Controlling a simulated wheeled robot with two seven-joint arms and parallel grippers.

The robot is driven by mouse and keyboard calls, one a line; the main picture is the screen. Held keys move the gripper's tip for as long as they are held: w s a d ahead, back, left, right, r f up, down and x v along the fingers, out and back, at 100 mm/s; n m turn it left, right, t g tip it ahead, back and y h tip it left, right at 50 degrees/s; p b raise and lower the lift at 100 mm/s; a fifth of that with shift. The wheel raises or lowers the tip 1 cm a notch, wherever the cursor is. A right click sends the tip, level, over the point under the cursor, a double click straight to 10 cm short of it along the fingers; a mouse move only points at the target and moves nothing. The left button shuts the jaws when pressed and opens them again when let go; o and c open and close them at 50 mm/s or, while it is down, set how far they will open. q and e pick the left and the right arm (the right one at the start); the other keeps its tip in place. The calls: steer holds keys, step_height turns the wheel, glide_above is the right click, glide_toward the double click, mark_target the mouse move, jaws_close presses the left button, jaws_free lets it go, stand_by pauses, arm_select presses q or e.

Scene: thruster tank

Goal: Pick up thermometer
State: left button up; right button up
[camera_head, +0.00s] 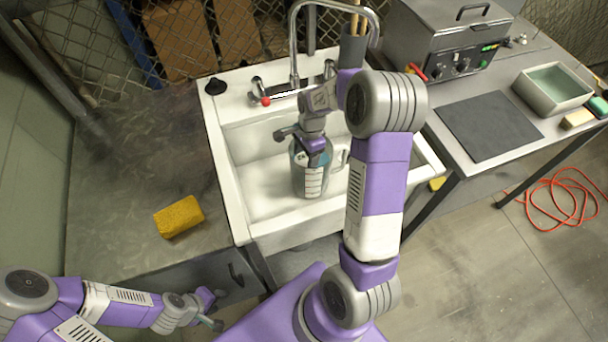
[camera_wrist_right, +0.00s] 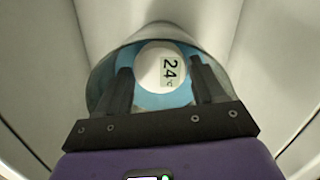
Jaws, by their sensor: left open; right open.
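The thermometer (camera_wrist_right: 160,68) shows in the right wrist view as a round white head with a "24°C" display. It is at the mouth of a clear jug (camera_head: 311,182) with bluish contents, which stands in the white sink. In the head view my right gripper hides the thermometer. My right gripper (camera_wrist_right: 165,92) is open over the jug, with one dark finger on each side of the thermometer head. I cannot tell whether the fingers touch it. My left gripper (camera_head: 214,308) is open and empty, low in front of the left counter.
The sink (camera_head: 222,165) has a faucet (camera_head: 293,75) behind the jug. A yellow sponge (camera_head: 179,217) lies on the left counter. A metal water bath (camera_head: 450,45), a dark mat (camera_head: 488,125) and a tray (camera_head: 552,90) are on the right table. An orange cable (camera_head: 560,205) lies on the floor.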

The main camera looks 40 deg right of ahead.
mark_target(304, 159)
steer(key=f, duration=0.3)
steer(key=shift+a+f+b, duration=0.1)
steer(key=shift+a+b, duration=0.1)
steer(key=shift+b, duration=0.2)
steer(key=c, duration=1)
step_height(304, 159, up, 10)
steer(key=p, duration=0.3)
steer(key=shift+r+p, duration=0.2)
steer(key=shift+p, duration=0.15)
step_height(304, 159, up, 11)
steer(key=p, duration=1.1)
steer(key=shift+f, duration=0.1)
